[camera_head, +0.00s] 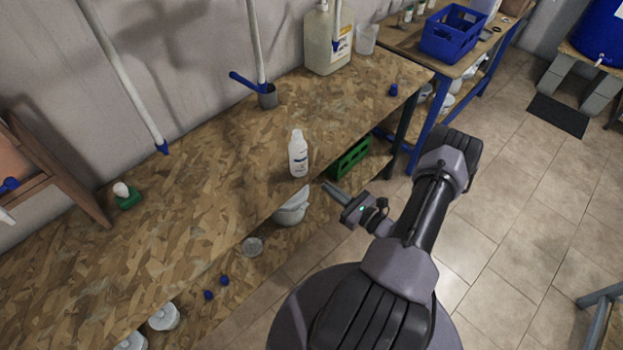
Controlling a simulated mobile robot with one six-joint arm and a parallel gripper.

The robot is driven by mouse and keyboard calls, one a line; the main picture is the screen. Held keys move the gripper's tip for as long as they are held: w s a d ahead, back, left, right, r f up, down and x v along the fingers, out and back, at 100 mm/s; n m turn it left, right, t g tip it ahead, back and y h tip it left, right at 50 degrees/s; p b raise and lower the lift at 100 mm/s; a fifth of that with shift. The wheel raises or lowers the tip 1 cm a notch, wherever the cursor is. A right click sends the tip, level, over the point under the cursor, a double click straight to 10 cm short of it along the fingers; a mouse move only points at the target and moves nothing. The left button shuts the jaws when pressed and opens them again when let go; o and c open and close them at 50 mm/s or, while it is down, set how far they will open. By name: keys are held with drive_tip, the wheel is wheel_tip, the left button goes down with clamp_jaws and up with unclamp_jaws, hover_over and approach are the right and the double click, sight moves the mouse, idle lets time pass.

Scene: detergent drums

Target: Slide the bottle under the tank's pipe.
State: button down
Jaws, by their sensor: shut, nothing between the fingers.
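A white bottle (298,157) with a white cap stands upright near the front edge of the chipboard bench (190,190). My gripper (327,187) is shut and empty, just off the bench's front edge, to the right of and below the bottle in the picture. A gap shows between them. A white pipe (125,80) with a blue tip comes down at the left.
A large jerrycan (328,40) and a clear beaker (366,39) stand at the bench's back right. A blue cap (393,90) lies near its right end. A green-and-white item (126,196) lies at left. The bench around the bottle is clear. Tubs and a green crate (350,158) sit below.

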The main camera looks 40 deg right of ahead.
sight(305, 172)
drive_tip(key=w, duration=0.2)
drive_tip(key=w+b, duration=0.1)
drive_tip(key=w, duration=0.4)
drive_tip(key=shift+w+a, duration=0.15)
drive_tip(key=shift+a, duration=0.25)
drive_tip(key=shift+w, duration=0.1)
drive_tip(key=w, duration=0.2)
drive_tip(key=w+b, duration=0.2)
drive_tip(key=w, duration=0.1)
drive_tip(key=shift+w+a+f, duration=0.1)
drive_tip(key=shift+w+a, duration=0.2)
drive_tip(key=shift+a, duration=0.05)
drive_tip(key=shift+w, duration=0.3)
drive_tip(key=shift+s+d, duration=0.1)
